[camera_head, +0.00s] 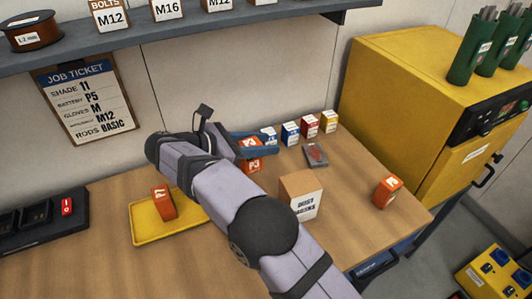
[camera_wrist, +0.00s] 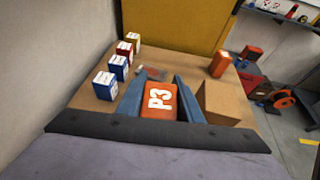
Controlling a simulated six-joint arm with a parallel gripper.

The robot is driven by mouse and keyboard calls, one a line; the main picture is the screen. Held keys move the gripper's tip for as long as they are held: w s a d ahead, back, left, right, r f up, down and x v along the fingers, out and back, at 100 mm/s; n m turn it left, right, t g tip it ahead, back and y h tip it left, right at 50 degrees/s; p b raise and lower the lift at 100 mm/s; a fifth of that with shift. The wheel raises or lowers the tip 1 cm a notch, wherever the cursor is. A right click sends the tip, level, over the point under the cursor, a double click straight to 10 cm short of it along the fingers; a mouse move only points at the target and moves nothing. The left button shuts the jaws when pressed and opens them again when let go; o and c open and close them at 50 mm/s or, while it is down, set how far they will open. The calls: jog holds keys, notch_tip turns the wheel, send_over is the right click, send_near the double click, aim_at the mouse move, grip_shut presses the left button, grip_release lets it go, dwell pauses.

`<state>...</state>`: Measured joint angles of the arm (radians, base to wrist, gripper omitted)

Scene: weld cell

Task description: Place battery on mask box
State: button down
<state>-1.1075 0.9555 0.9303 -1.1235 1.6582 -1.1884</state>
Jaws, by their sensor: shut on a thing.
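My gripper (camera_head: 258,147) is shut on an orange battery (camera_head: 252,165) marked P3. In the wrist view the P3 battery (camera_wrist: 159,100) sits between the two blue fingers (camera_wrist: 158,84). It is over the back middle of the table; I cannot tell whether it touches the tabletop. The mask box (camera_head: 303,194), a brown carton with a dust masks label, stands to its right and nearer the front; it also shows right of the fingers in the wrist view (camera_wrist: 220,104). Its top looks bare. The job ticket (camera_head: 86,100) lists battery P5.
An orange battery (camera_head: 163,203) is on the yellow tray (camera_head: 146,236) at left; another (camera_head: 387,192) stands at the table's right. Several small boxes (camera_head: 290,133) line the back. A grey and red item (camera_head: 315,155) lies behind the mask box. A yellow cabinet (camera_head: 400,100) stands right.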

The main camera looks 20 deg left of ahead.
jog(key=d+r+m+p, duration=0.1)
jog(key=d+r, duration=0.4)
jog(key=r, duration=0.4)
jog(key=d+r+p, duration=0.2)
jog(key=d+r, duration=0.4)
jog(key=r, duration=0.3)
send_over(314, 178)
notch_tip(314, 178, down, 5)
jog(key=shift+g+h, duration=0.4)
jog(key=shift+f+p, duration=0.75)
jog(key=shift+f, duration=4.1)
jog(key=shift+f, duration=0.1)
jog(key=c, duration=1.3)
grip_release()
jog(key=shift+f, duration=0.1)
jog(key=shift+o, duration=0.2)
